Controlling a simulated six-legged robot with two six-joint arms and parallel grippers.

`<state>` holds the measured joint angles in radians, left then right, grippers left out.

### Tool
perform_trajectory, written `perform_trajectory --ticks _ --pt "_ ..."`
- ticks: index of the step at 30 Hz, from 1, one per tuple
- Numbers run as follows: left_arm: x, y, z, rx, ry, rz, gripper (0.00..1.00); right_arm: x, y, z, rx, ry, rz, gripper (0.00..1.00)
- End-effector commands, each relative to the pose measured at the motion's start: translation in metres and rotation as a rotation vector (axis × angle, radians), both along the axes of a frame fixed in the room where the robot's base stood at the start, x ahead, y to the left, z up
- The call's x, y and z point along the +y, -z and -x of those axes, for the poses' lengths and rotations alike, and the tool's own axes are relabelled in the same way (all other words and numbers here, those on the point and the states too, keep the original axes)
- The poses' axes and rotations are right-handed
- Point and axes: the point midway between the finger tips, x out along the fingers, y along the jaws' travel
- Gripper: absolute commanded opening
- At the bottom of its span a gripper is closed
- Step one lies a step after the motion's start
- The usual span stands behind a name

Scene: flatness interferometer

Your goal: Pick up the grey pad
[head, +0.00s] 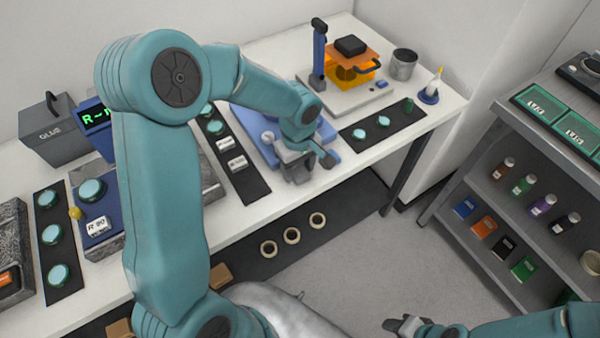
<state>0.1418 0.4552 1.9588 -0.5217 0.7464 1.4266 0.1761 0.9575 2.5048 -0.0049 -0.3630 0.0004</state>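I cannot make out the grey pad for certain. A small greyish shape (268,137) shows on the blue platform (250,121), partly behind my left gripper, and I cannot tell what it is. My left gripper (298,177) points down at the front edge of the blue platform, near the bench's front edge. Its fingers are small and overlap in this view, so I cannot tell whether they are open or hold anything. My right gripper (396,325) is low at the bottom right, away from the bench; its finger gap is unclear.
The white bench (260,210) carries dark mats with teal discs (359,133), a grey glue box (48,130) and an orange stand (352,65) at the back. A grey shelf (470,205) with bottles stands right. Open floor (350,240) lies between.

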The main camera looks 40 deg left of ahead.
Motion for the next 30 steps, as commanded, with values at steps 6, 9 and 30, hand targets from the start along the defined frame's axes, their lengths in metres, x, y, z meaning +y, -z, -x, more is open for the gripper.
perform_trajectory --ticks 6,9,30 --pt "0.0 0.0 0.0 0.0 0.0 0.0 0.17 0.0 0.0 0.0 0.0 0.0 0.0 0.43" --pt "0.0 0.0 0.0 0.0 0.0 0.0 0.17 0.0 0.0 0.0 0.0 0.0 0.0 0.43" --pt "0.0 -0.11 -0.002 -0.009 0.0 -0.002 0.17 0.0 0.005 0.0 0.0 0.0 0.0 0.43"
